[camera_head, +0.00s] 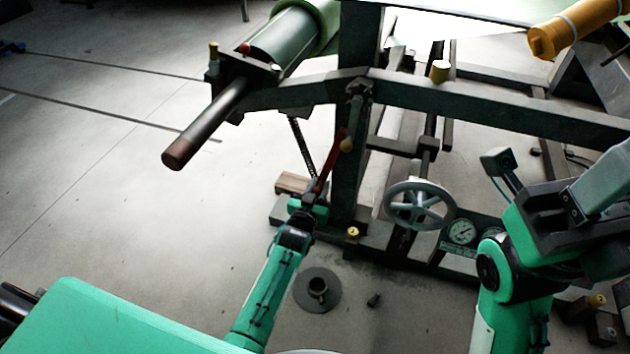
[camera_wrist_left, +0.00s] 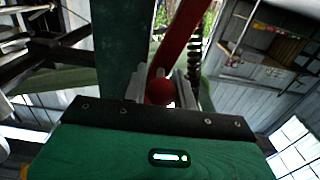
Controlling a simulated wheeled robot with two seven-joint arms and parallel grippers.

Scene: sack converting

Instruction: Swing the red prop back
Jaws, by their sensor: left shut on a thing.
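The red prop (camera_head: 332,157) is a slim red bar beside the dark green upright post of the machine frame, leaning with its lower end to the left in the head view. My left gripper (camera_head: 319,191) is at its lower end. In the left wrist view the red prop (camera_wrist_left: 178,40) runs up from a round red knob (camera_wrist_left: 160,91). The fingers of my left gripper (camera_wrist_left: 161,88) are shut on the knob, one on each side. My right gripper (camera_head: 527,172) is at the right of the head view, away from the prop; its jaws are unclear.
A dark shaft (camera_head: 205,123) juts out at upper left. A grey handwheel (camera_head: 419,205) and a gauge (camera_head: 461,232) are right of the post. A round stand (camera_head: 317,290) is on the floor near my left arm.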

